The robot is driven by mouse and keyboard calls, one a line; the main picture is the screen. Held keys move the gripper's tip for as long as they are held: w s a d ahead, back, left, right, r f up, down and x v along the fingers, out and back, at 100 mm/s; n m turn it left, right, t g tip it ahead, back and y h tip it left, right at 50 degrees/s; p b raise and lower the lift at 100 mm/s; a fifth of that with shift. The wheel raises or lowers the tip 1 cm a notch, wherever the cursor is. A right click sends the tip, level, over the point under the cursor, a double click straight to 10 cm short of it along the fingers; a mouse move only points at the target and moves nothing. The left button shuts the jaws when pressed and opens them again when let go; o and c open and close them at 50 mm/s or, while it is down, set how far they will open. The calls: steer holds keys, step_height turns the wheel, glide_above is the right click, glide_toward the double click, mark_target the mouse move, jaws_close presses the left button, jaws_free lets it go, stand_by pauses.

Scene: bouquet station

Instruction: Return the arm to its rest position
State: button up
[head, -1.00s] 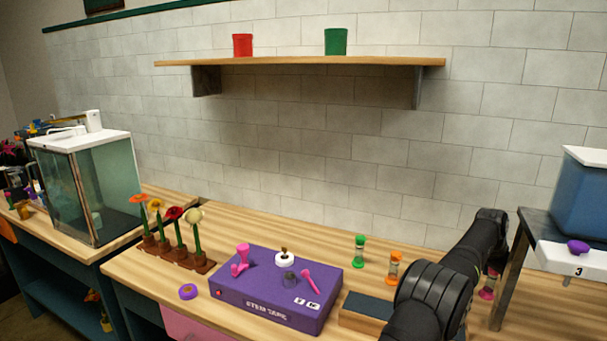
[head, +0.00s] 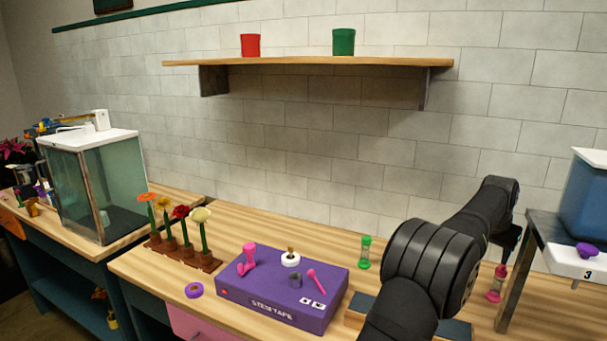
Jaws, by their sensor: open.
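My arm reaches up from the bottom right of the head view, with its thick black elbow in front of the worktop and its forearm running back to the right. My gripper (head: 508,242) shows only as a small dark shape below the wrist, left of the metal stand. It is open, with nothing seen in it. Much of it is hidden behind my forearm, and its fingertips are not clear.
A purple stem tape box (head: 281,291) carries small pink tools. A flower rack (head: 183,252), glass tank (head: 97,190), wall shelf (head: 310,62) and blue bin (head: 590,200) surround the worktop.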

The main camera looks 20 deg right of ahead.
steer(key=s+a+r+n+t, duration=0.1)
steer(key=s+a+r+n, duration=0.25)
steer(key=a, duration=0.55)
steer(key=s+a+r+n+t, duration=0.15)
steer(key=s+a, duration=0.25)
steer(key=a, duration=0.4)
step_height(320, 180, down, 4)
steer(key=shift+s+r+g+y, duration=0.1)
steer(key=shift+g+y, duration=0.15)
steer(key=shift+y, duration=0.15)
step_height(320, 180, up, 4)
steer(key=w+d+f+m, duration=0.1)
steer(key=w+d, duration=0.1)
steer(key=d, duration=0.4)
steer(key=w+d+f+m+g, duration=0.1)
steer(key=w+d+m, duration=0.1)
steer(key=d, duration=0.3)
steer(key=shift+w+d+f, duration=0.25)
steer(key=shift+w+d, duration=0.1)
steer(key=shift+w, duration=0.5)
steer(key=shift+s+a, duration=0.1)
